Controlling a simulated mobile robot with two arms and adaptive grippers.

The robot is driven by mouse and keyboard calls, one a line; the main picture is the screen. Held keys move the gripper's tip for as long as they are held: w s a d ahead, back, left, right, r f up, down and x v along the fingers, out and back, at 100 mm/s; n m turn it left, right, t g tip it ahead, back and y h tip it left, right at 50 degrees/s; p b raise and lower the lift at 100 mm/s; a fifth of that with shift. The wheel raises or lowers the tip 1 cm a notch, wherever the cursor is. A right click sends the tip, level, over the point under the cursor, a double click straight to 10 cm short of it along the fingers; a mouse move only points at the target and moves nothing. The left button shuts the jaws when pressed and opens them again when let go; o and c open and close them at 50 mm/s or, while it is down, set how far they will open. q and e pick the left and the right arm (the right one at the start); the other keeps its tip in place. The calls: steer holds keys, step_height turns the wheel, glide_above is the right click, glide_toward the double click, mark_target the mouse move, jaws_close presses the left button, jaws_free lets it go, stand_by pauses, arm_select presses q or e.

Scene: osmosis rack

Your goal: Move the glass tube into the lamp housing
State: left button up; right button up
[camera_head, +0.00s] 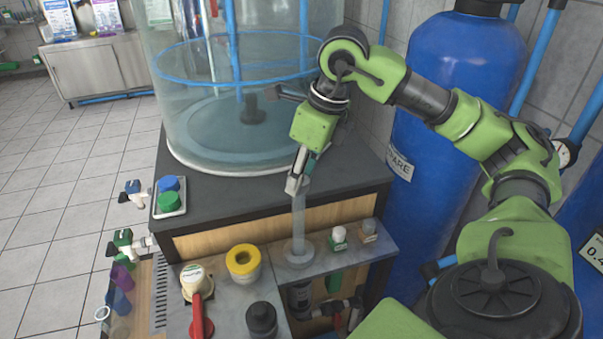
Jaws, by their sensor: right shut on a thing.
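The clear glass tube (299,213) stands upright over the grey ledge at the front of the cabinet. My right gripper (297,184) is shut on its upper end. The tube's lower end meets a round grey collar (298,252) on the ledge, which looks like the opening of the lamp housing. I cannot tell whether the tube is inside the collar or just above it. A dark cylindrical body (300,297) shows below the ledge. My left gripper is not in view.
A large clear tank (245,95) stands on the dark cabinet top behind the tube. Small white-topped (338,236) and brown-topped (369,228) parts sit right of the collar. A yellow ring (243,262), black knob (262,319) and red-handled valve (200,315) are in front-left. A blue vessel (455,100) stands right.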

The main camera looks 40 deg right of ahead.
mark_target(301, 210)
steer(key=shift+f+b, duration=0.55)
steer(key=shift+f, duration=0.45)
step_height(301, 210, down, 8)
steer(key=b, duration=0.7)
steer(key=shift+r, duration=0.15)
step_height(301, 210, down, 8)
steer(key=b, duration=0.6)
steer(key=shift+r+b, duration=0.1)
steer(key=shift+b, duration=0.3)
steer(key=shift+f, duration=0.2)
